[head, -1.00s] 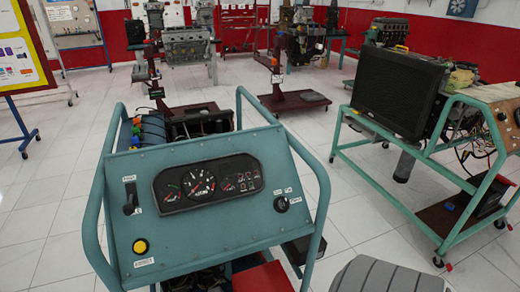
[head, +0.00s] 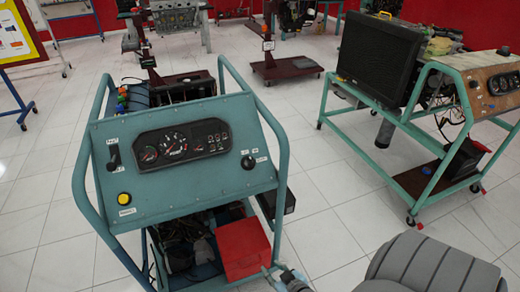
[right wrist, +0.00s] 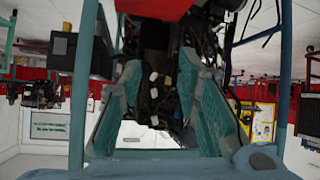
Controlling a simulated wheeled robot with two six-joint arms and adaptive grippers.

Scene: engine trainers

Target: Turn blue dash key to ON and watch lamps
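The blue-green dash panel (head: 190,190) is on a tube-framed engine trainer left of centre in the head view. A black rotary key switch (head: 248,162) with small white labels is on its right side. Its exact position is too small to read. The gauge cluster (head: 182,142) with the lamps is at the panel's centre; no lit lamp can be made out. My right gripper (head: 284,279) is low at the bottom edge, below the panel and apart from the switch. In the right wrist view its two teal-padded fingers (right wrist: 160,75) are spread with nothing held between them. My left gripper is not seen.
A black lever (head: 114,157) and a yellow button (head: 124,198) are on the panel's left. A red box (head: 243,248) sits low in the frame near my right gripper. A second trainer (head: 395,130) stands right, with clear floor between.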

